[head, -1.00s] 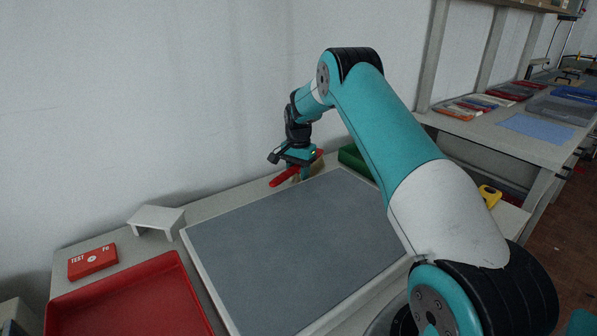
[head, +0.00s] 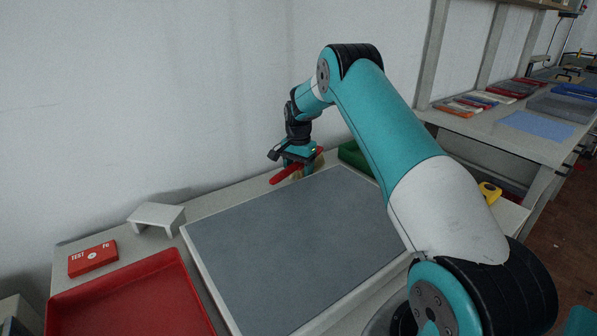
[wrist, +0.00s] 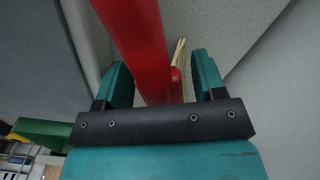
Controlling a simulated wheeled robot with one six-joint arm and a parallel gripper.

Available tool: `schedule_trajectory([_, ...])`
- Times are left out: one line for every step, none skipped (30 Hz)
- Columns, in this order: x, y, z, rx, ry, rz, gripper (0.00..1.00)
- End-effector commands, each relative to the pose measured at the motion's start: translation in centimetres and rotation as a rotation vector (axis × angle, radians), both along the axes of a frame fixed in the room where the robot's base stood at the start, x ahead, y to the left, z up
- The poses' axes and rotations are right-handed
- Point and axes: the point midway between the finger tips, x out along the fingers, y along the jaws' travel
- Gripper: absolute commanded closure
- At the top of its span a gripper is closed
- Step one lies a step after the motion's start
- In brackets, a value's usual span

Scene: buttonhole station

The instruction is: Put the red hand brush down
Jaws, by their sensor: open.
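The red hand brush (head: 286,173) is at the back edge of the worktop, just beyond the grey mat, its red handle slanting toward the lower left. In the wrist view its red body (wrist: 140,45) runs between the two teal fingers, with pale bristles beside it. My gripper (head: 300,168) is above and around the brush, pointing down. In the wrist view my gripper (wrist: 163,80) is open, with a gap between the brush and the right finger; the left finger is close to the red body. Whether the bristles rest on the worktop is hard to tell.
The large grey mat (head: 290,245) is bare. A red tray (head: 130,300), a red box (head: 92,258) and a small white stand (head: 157,216) are at the left. A green bin (head: 355,158) stands right of my gripper, partly behind my arm. The wall is close behind.

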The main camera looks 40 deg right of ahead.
Motion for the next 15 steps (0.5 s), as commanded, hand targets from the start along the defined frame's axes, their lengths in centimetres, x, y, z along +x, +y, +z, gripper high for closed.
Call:
schedule_trajectory([0.1, 0.0, 1.1, -0.002, -0.006, 0.000, 0.36])
schedule_trajectory([0.1, 0.0, 1.7, -0.002, -0.005, 0.000, 0.36])
schedule_trajectory([0.1, 0.0, 2.6, -0.003, -0.007, 0.000, 0.36])
schedule_trajectory([0.1, 0.0, 3.3, -0.003, -0.007, 0.001, 0.36])
schedule_trajectory([0.2, 0.0, 4.0, -0.003, -0.007, 0.001, 0.36])
schedule_trajectory([0.2, 0.0, 5.0, -0.003, -0.007, 0.001, 0.36])
schedule_trajectory([0.2, 0.0, 5.7, -0.003, -0.007, 0.001, 0.36])
schedule_trajectory([0.2, 0.0, 6.5, -0.003, -0.007, 0.001, 0.36])
schedule_trajectory([0.2, 0.0, 7.4, -0.003, -0.007, 0.001, 0.36])
schedule_trajectory([0.1, 0.0, 8.0, -0.002, -0.006, 0.001, 0.36])
schedule_trajectory([0.2, 0.0, 8.6, -0.002, -0.007, 0.001, 0.36])
schedule_trajectory([0.2, 0.0, 9.3, -0.002, -0.006, 0.001, 0.36])
schedule_trajectory([0.2, 0.0, 9.8, -0.002, -0.006, 0.001, 0.36])
schedule_trajectory([0.1, 0.0, 10.3, -0.001, -0.006, 0.001, 0.36])
schedule_trajectory([0.1, 0.0, 10.8, -0.002, -0.005, 0.001, 0.36])
